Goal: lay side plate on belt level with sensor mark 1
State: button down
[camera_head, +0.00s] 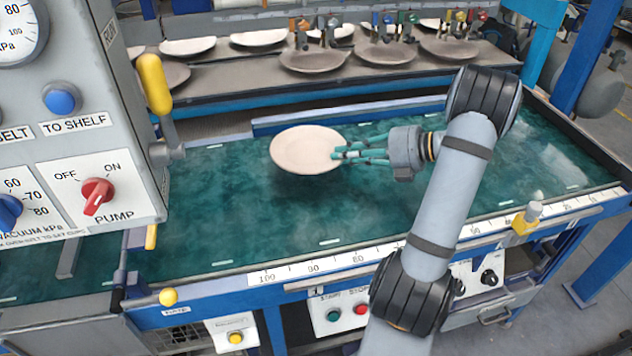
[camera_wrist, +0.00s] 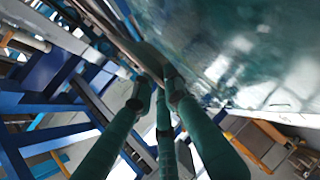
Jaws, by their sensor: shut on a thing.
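The side plate (camera_head: 302,150) is round and cream, and sits at the left of my gripper over the green belt (camera_head: 215,225) in the head view. My gripper (camera_head: 340,154) is shut on its right rim with teal fingers. The plate looks slightly tilted, with a dark shadow under it, so it appears raised above the belt; the height is hard to judge. In the wrist view the fingers (camera_wrist: 158,88) meet at a thin edge-on plate. A small label "1" (camera_head: 317,291) is on the front rail, below the scale and nearer than the plate.
A numbered scale (camera_head: 340,262) runs along the belt's front edge, with a yellow-topped sensor (camera_head: 526,218) at its right. A control panel (camera_head: 85,130) with a yellow lever (camera_head: 154,85) stands at left. Behind, a rack (camera_head: 225,78) holds several plates. The belt around the plate is clear.

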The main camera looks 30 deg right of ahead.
send_over(323, 191)
notch_tip(323, 191, down, 3)
jog(key=shift+f+b, duration=0.15)
jog(key=shift+b, duration=0.2)
jog(key=shift+f+b, duration=0.4)
jog(key=shift+f, duration=1.5)
jog(key=shift+f, duration=0.15)
jog(key=c, duration=2)
grip_release()
jog(key=shift+c, duration=0.2)
jog(key=shift+r, duration=0.2)
jog(key=p+v, duration=0.1)
jog(key=v, duration=1.1)
